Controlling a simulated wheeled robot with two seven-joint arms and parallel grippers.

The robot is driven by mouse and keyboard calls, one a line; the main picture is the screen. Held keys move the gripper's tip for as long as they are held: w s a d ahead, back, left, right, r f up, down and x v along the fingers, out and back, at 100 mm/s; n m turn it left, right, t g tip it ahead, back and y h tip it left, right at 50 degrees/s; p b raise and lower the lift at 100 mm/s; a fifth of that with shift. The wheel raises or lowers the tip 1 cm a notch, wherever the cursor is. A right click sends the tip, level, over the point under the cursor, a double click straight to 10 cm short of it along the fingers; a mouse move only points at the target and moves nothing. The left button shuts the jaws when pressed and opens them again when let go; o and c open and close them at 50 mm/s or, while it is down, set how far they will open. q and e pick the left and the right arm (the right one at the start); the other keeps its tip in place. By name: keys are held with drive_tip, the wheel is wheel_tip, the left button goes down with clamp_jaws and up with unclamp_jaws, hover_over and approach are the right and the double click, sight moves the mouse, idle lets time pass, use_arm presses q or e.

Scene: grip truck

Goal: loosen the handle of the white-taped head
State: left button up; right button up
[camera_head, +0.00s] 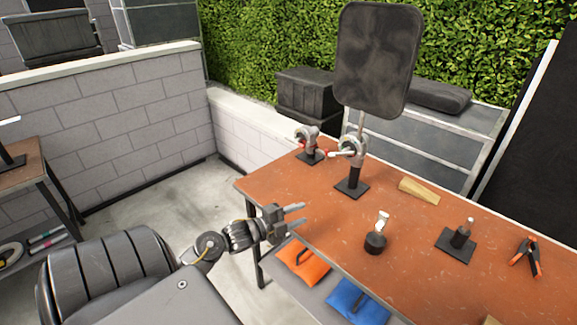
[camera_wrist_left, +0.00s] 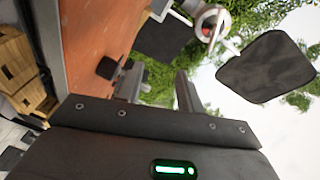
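A grip head (camera_head: 352,148) with white on its handle stands upright on a black stand on the orange-brown table. It holds a rod with a large black flag (camera_head: 378,58). A second head (camera_head: 309,138) with red parts stands behind it to the left. My left gripper (camera_head: 300,216) is at the table's front left edge, short of the white-marked head, with fingers apart and nothing between them. In the left wrist view, its two fingers (camera_wrist_left: 158,88) are spread, and a head (camera_wrist_left: 212,22) and the flag (camera_wrist_left: 265,68) show beyond them. My right gripper is not in view.
The table (camera_head: 310,200) also bears a small black-based post (camera_head: 376,242), a wooden wedge (camera_head: 419,191), a plate with a stub (camera_head: 456,243) and an orange-tipped clamp (camera_head: 526,256). Orange (camera_head: 303,262) and blue (camera_head: 357,302) bags lie on the shelf below.

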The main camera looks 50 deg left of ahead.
use_arm(q)
drive_tip(key=shift+s+d+f+n+g+y, duration=0.4)
drive_tip(key=shift+s+d+f+n, duration=0.25)
drive_tip(key=shift+f, duration=0.25)
drive_tip(key=shift+s+d+f+n+g+y, duration=0.3)
drive_tip(key=shift+s+d+f+n+g, duration=0.25)
drive_tip(key=shift+d+f, duration=0.25)
drive_tip(key=shift+a, duration=0.1)
